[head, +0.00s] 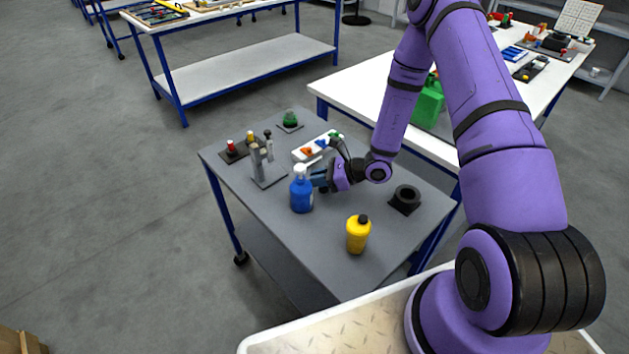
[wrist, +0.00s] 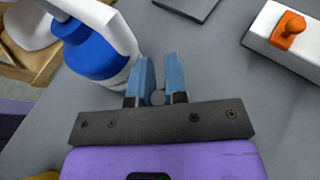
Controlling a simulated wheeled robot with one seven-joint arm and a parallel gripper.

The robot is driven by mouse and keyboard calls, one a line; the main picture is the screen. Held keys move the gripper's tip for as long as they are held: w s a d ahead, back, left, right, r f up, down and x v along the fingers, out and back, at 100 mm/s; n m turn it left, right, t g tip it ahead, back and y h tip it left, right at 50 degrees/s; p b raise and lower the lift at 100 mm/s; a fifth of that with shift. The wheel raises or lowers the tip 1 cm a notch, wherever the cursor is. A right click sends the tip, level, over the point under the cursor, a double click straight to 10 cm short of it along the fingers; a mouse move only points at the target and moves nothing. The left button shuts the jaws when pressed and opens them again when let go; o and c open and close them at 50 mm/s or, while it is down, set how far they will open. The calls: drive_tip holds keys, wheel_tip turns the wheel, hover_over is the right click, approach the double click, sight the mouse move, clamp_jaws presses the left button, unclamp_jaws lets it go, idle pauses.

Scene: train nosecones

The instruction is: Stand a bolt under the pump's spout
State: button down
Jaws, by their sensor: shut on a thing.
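A blue pump bottle (head: 301,196) with a white top stands upright on the grey table. In the wrist view the blue bottle (wrist: 97,55) is at upper left, and its white spout (wrist: 112,22) reaches toward my fingers. My gripper (head: 320,178) is low over the table, just right of the bottle. In the wrist view my gripper (wrist: 158,82) is shut on a small grey round piece, seemingly the bolt (wrist: 158,97). Most of the bolt is hidden between the fingers, and I cannot tell if it touches the table. The spout tip is close beside the left finger.
A yellow bottle (head: 358,235) stands in front, and a black ring on a plate (head: 405,198) is at right. Behind are a white block with coloured knobs (head: 310,150), a grey stand (head: 268,175) and a red-topped piece (head: 231,150). The table's front left is clear.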

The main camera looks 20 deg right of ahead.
drive_tip(key=shift+w+a+f, duration=0.2)
drive_tip(key=shift+a+f, duration=0.1)
drive_tip(key=shift+a, duration=0.2)
drive_tip(key=shift+d+f, duration=0.1)
drive_tip(key=shift+f, duration=0.2)
drive_tip(key=shift+f, duration=0.15)
drive_tip(key=c, duration=1.4)
unclamp_jaws()
